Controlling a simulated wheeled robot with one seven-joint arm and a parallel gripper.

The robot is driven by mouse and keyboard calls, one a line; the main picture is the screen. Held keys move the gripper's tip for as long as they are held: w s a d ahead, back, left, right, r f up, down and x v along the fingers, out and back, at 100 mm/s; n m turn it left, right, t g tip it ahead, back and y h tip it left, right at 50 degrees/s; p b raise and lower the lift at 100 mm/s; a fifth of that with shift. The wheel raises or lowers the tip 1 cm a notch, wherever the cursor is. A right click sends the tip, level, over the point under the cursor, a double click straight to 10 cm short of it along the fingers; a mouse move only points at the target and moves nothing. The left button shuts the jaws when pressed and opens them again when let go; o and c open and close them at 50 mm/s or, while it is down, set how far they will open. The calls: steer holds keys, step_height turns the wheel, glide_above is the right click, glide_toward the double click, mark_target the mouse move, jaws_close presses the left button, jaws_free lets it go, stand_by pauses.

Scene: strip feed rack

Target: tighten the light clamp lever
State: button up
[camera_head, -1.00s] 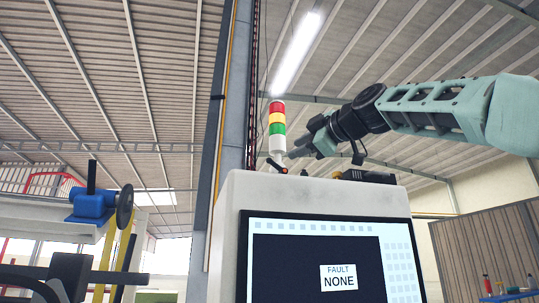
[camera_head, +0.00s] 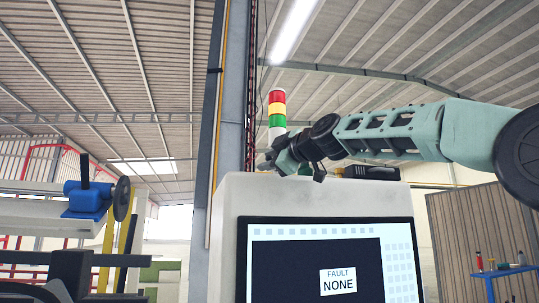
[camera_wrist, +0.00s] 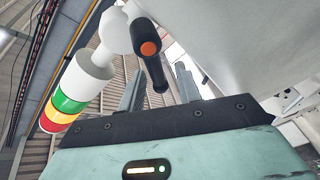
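The light clamp lever (camera_wrist: 148,40) is black with an orange round end. In the wrist view it sits at the foot of the stack light (camera_wrist: 75,95), whose bands are red, yellow and green. The two grey fingers of my gripper (camera_wrist: 160,75) stand apart, one on each side of the lever in the picture. I cannot tell whether either finger touches it. In the head view my gripper (camera_head: 273,158) is at the base of the stack light (camera_head: 277,108), on top of the machine cabinet, and hides the lever.
The white cabinet (camera_head: 228,215) carries a screen (camera_head: 310,265) with the label "FAULT NONE". A dark object (camera_head: 370,172) lies on its top behind my arm. A grey column (camera_head: 232,110) rises behind, and a blue motor-like unit (camera_head: 87,197) is at the left.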

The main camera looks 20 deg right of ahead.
jaws_close()
steer(key=shift+f+b, duration=0.1)
steer(key=shift+b, duration=0.4)
steer(key=shift+d+r+m+t+b, duration=0.2)
steer(key=shift+m+t+b, duration=0.3)
steer(key=shift+m+b, duration=0.7)
steer(key=m+b, duration=0.1)
steer(key=d+r+m+t+b, duration=0.1)
steer(key=m+b, duration=0.1)
steer(key=shift+d+m, duration=0.1)
steer(key=shift+m, duration=0.2)
steer(key=m, duration=0.1)
steer(key=d+m+t+b, duration=0.1)
steer(key=m, duration=0.1)
steer(key=shift+r+h, duration=0.3)
steer(key=shift+r, duration=0.1)
steer(key=shift+d+r+m+t+h, duration=0.1)
steer(key=shift+d+m+t+h, duration=0.2)
steer(key=shift+m, duration=0.45)
steer(key=shift+d+r+m+t+h, duration=0.1)
steer(key=shift+d+m+t+h, duration=0.15)
steer(key=shift+m, duration=0.55)
steer(key=shift+d+r+m+t+h, duration=0.1)
steer(key=shift+d+m+t+h, duration=0.2)
steer(key=shift+m, duration=0.45)
jaws_free()
